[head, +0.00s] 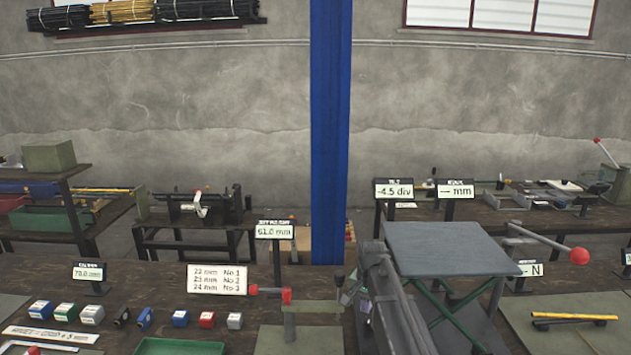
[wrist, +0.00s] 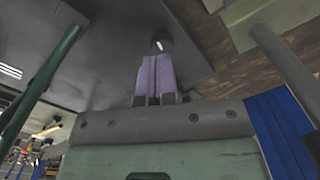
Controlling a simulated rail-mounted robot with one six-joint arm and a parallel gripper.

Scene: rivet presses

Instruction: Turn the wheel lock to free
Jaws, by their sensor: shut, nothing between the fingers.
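I cannot tell for certain which part is the wheel lock. A small lever with red ends (head: 270,291) stands on a grey-green bench fixture (head: 310,306) in the head view, with a dark knob (head: 338,277) at its right end. My gripper shows in the wrist view as two lilac fingers (wrist: 158,62) side by side, shut and empty. The fingers point at a small bright round part (wrist: 159,45) under a dark grey surface (wrist: 100,60); whether they touch it is unclear. In the head view my arm covers the space right of the fixture.
A grey plate (head: 445,248) on green crossed legs stands right of my arm. A long lever with a red ball (head: 579,256) extends beyond it. Small coloured boxes (head: 180,318) and a label sign (head: 217,280) sit at left. A blue column (head: 329,130) rises behind.

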